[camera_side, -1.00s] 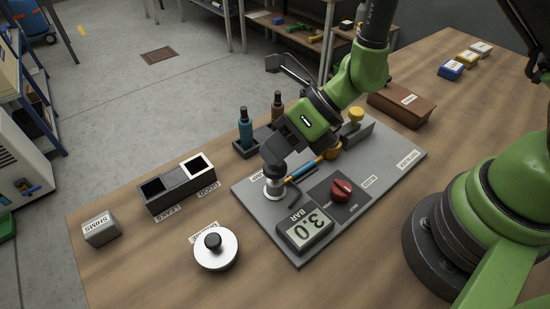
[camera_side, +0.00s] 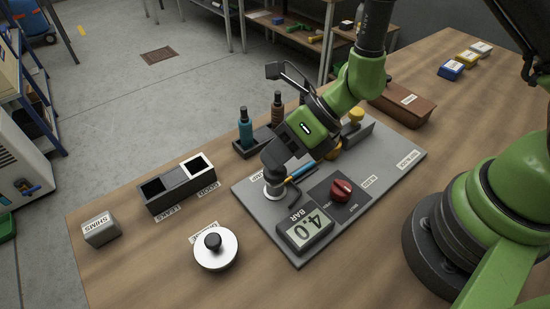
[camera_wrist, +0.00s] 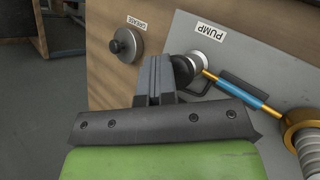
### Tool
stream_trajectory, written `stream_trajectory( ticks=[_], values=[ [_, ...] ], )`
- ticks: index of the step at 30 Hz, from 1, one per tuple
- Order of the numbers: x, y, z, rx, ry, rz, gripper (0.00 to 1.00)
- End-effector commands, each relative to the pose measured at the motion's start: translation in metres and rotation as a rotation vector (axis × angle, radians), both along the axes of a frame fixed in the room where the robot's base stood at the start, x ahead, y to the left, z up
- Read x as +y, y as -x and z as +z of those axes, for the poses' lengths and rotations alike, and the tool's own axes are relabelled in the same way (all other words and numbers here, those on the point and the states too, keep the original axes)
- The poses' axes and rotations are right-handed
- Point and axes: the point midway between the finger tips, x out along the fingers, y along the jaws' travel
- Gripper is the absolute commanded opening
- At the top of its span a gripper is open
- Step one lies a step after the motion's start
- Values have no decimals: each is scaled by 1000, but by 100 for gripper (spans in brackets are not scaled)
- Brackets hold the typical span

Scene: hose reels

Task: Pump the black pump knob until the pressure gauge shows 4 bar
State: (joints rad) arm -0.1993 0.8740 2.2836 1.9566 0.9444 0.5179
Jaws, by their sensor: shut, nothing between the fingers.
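The pressure gauge (camera_side: 306,229) on the grey panel (camera_side: 395,165) reads 4.0 in the side view. The pump (camera_side: 272,192) stands at the panel's left end with a silver body. Its black knob shows in the wrist view (camera_wrist: 184,68), just right of my fingers and partly behind them. My gripper (camera_wrist: 158,80) is shut and empty, its fingers close against or beside the knob; exact contact is hidden. In the side view my gripper (camera_side: 273,166) is right over the pump, and its dark tip cannot be told apart from the knob.
A red knob (camera_side: 342,189) sits beside the gauge. A blue hose piece (camera_side: 302,172) with brass fittings runs from the pump. Bottles (camera_side: 245,128), a two-bin box (camera_side: 178,188), a round silver lidded pot (camera_side: 215,250) and a SHIMS block (camera_side: 100,229) stand around the panel.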

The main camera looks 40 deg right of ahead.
Motion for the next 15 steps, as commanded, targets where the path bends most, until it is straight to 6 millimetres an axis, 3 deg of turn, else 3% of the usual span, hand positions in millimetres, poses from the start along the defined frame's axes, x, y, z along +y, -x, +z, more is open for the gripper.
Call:
stream_trajectory(
  ticks=[15],
  values=[
    [0,0,4,-1,1,3,0]
  ],
)
